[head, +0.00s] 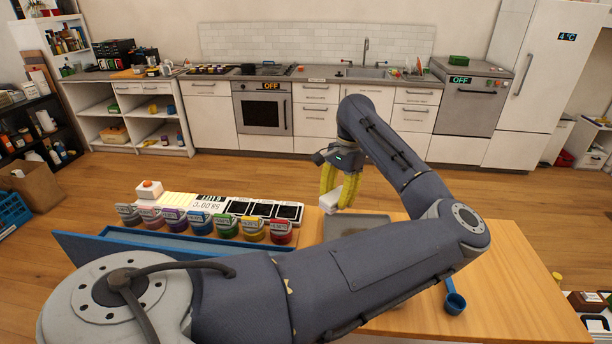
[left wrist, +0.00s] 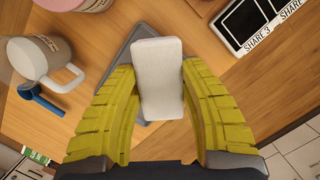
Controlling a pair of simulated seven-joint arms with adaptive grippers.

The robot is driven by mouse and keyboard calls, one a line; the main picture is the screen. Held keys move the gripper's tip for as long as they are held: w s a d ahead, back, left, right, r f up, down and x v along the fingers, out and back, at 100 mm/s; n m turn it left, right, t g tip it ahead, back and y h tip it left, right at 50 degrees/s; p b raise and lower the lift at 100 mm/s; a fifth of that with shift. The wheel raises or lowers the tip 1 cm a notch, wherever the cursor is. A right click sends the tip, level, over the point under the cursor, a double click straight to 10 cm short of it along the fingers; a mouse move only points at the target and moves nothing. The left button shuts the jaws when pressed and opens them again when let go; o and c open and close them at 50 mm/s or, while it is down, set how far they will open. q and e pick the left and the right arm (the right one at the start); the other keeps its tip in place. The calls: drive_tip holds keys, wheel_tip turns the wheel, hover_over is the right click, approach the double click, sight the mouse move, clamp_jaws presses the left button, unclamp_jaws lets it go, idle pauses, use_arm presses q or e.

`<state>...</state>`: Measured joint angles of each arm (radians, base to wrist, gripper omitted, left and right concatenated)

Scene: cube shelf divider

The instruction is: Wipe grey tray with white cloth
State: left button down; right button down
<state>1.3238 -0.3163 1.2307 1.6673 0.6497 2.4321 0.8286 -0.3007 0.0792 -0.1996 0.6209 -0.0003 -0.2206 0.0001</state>
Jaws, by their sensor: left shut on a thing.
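The white cloth (head: 348,188) is a thick, pale block-like pad. My left gripper (head: 338,183), with yellow ribbed fingers, is shut on it and holds it over the back part of the grey tray (head: 370,221). In the left wrist view the cloth (left wrist: 158,78) is upright between the two fingers (left wrist: 160,100), and part of the tray (left wrist: 132,38) shows behind it. My arm hides the front of the tray in the head view. I cannot tell whether the cloth touches the tray. My right gripper is not in view.
A row of several coloured labelled jars (head: 227,224) stands left of the tray, with dark square panels (head: 262,209) behind. A pale mug (left wrist: 42,60) shows in the left wrist view.

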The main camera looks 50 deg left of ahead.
use_arm(q)
drive_tip(key=shift+w+d+f, duration=1.1)
drive_tip(key=shift+w+f, duration=0.2)
drive_tip(key=shift+f, duration=0.45)
drive_tip(key=shift+w+d+f, duration=1.15)
drive_tip(key=shift+w+f, duration=0.2)
drive_tip(key=shift+f, duration=0.4)
drive_tip(key=shift+w+d+f, duration=1.1)
drive_tip(key=shift+w+f, duration=0.2)
drive_tip(key=shift+f, duration=0.45)
drive_tip(key=shift+w+x, duration=0.2)
drive_tip(key=shift+x, duration=0.85)
drive_tip(key=shift+s, duration=0.1)
drive_tip(key=shift+s+a, duration=1.6)
drive_tip(key=shift+a, duration=0.15)
